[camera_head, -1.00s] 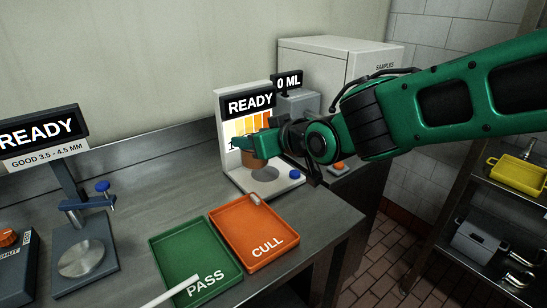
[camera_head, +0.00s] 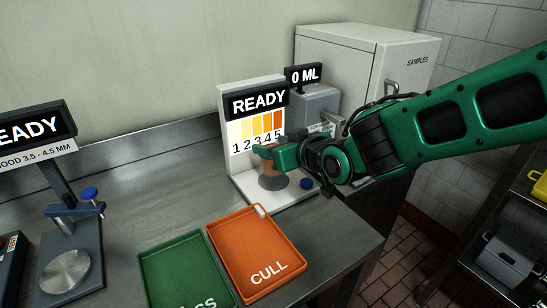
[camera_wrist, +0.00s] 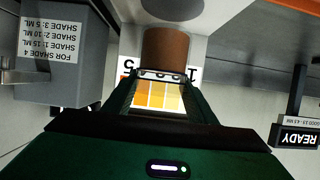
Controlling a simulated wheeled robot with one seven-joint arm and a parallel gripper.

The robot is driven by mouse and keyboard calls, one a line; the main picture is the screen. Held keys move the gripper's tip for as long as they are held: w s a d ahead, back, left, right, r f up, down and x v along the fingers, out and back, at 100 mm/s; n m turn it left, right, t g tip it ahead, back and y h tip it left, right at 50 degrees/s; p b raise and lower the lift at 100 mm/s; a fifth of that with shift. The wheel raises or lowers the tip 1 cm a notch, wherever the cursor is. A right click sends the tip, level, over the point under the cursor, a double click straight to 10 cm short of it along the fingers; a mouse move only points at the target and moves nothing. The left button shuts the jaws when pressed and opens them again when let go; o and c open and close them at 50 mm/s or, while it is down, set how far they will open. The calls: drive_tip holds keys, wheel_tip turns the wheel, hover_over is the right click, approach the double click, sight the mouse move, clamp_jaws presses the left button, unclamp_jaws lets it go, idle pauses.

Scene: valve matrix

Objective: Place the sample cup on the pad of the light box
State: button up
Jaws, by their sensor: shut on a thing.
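The sample cup (camera_head: 270,181), amber-brown, is held upright in my gripper (camera_head: 268,155) at the front of the light box (camera_head: 223,118). My gripper is shut on it. The light box panel reads READY above a yellow-to-orange scale numbered 1 to 5. The dark round pad (camera_head: 283,182) on its white base shows behind and beside the cup's lower end. I cannot tell if they touch. In the wrist view the cup (camera_wrist: 166,52) stands out beyond the fingers, and the pad (camera_wrist: 172,8) shows at the top edge.
A blue knob (camera_head: 306,183) is on the base's right. An orange CULL tray (camera_head: 237,251) and green PASS tray (camera_head: 165,272) lie in front. A grey dispenser (camera_head: 318,104) reading 0 ML stands behind. A gauge stand (camera_head: 66,215) is left, with bare counter between.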

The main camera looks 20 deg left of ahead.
wheel_tip(320, 180, down, 4)
drive_tip(key=shift+r, duration=0.3)
drive_tip(key=o, duration=1.2)
drive_tip(key=shift+s+d+r, duration=0.1)
drive_tip(key=shift+d, duration=0.15)
drive_tip(key=v, duration=1.1)
drive_tip(key=shift+s+d+r, duration=0.1)
drive_tip(key=shift+s+d, duration=0.05)
